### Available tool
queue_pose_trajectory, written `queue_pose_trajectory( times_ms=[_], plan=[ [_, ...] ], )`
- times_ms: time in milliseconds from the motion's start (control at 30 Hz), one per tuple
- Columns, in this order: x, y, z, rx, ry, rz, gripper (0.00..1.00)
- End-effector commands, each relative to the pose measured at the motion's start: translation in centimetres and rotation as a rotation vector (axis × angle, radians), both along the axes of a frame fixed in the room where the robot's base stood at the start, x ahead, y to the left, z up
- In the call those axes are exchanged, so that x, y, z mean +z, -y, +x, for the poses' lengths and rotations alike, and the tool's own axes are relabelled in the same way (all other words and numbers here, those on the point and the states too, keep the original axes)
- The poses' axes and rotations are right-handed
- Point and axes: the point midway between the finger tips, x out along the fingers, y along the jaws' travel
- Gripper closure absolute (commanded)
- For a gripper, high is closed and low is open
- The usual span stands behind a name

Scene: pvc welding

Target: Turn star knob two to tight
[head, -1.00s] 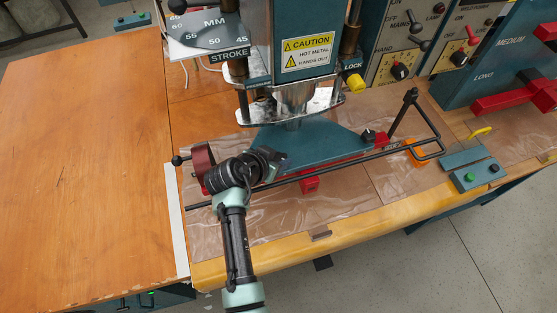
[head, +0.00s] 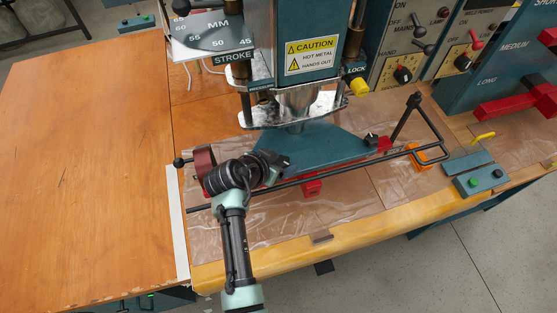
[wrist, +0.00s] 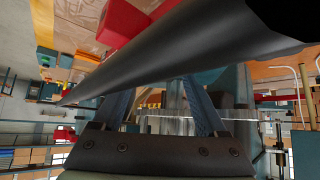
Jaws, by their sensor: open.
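A black knob (head: 371,139), which looks like a star knob, stands on the red bar at the right end of the teal base plate. I cannot read any number on it. My gripper (head: 283,165) is at the left part of that plate, well left of this knob, just behind the long black rod. In the wrist view my gripper (wrist: 165,95) has its two fingers apart with nothing clearly held between them. Any other star knob near my gripper is hidden by my wrist or too small to tell.
The long black rod (head: 340,172) runs along the front of the press and crosses close in the wrist view (wrist: 190,45). The press column (head: 310,40) rises behind. The wooden table (head: 85,170) at left is clear.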

Motion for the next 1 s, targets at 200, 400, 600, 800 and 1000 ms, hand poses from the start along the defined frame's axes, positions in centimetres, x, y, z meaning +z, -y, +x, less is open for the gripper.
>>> queue_pose_trajectory(
  times_ms=[200, 400, 600, 800, 1000],
  plan=[
    [0.9, -0.5, -0.7, 0.001, 0.003, 0.0, 0.25],
    [3.1, -1.9, -2.6, 0.004, 0.004, 0.0, 0.25],
    [5.8, -3.4, -5.0, 0.004, 0.003, 0.001, 0.25],
    [8.1, -4.6, -6.8, 0.001, 0.002, 0.0, 0.25],
    [9.1, -5.0, -7.6, 0.001, -0.001, 0.001, 0.25]
  ],
)
